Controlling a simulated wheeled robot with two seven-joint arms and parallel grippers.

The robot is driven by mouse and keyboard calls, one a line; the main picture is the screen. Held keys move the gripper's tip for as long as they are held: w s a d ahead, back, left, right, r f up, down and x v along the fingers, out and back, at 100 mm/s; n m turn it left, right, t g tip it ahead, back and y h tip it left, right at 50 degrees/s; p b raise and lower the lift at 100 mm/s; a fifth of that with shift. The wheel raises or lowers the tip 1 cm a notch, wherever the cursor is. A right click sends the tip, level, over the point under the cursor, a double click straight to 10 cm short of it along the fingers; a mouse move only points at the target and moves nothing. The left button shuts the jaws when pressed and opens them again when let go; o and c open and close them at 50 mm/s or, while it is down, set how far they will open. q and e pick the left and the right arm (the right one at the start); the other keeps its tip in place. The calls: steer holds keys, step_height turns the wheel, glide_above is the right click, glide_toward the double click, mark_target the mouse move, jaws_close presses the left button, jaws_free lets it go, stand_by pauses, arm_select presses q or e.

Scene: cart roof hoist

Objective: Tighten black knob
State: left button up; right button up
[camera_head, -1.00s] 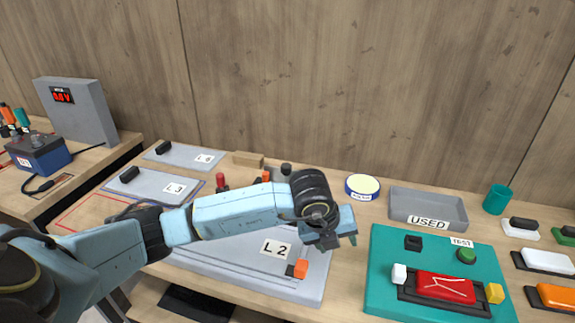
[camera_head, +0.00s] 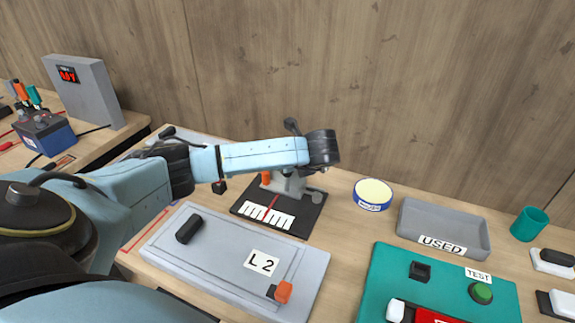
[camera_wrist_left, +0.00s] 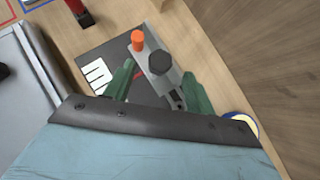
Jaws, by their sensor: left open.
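The black knob (camera_wrist_left: 159,60) sits on a grey metal bracket (camera_wrist_left: 155,75) beside an orange peg (camera_wrist_left: 138,40). My left gripper (camera_wrist_left: 158,90) is open, with one green finger on either side of the bracket and the knob a little beyond the fingertips. I cannot tell whether they touch. In the head view my forearm hides much of the bracket, whose dark base plate (camera_head: 303,222) carries a white scale (camera_head: 264,215) with a red line. A dark rounded part (camera_head: 291,125) shows above my wrist; I cannot tell if it is the knob. My right gripper is not in view.
A grey L2 board (camera_head: 215,252) with a black handle lies in front. A round tin (camera_head: 373,193), grey USED tray (camera_head: 444,228) and teal TEST board (camera_head: 391,268) stand to the right. A wooden wall (camera_head: 400,80) rises behind. A meter box (camera_head: 88,92) stands at the left.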

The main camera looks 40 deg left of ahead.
mark_target(287, 180)
arm_select(q)
steer(key=x, duration=0.5)
steer(key=shift+w+a+f, duration=0.1)
steer(key=shift+f, duration=0.1)
steer(key=shift+w+a+f, duration=0.15)
steer(key=shift+a+f, duration=0.05)
steer(key=shift+f, duration=0.05)
steer(key=c, duration=1)
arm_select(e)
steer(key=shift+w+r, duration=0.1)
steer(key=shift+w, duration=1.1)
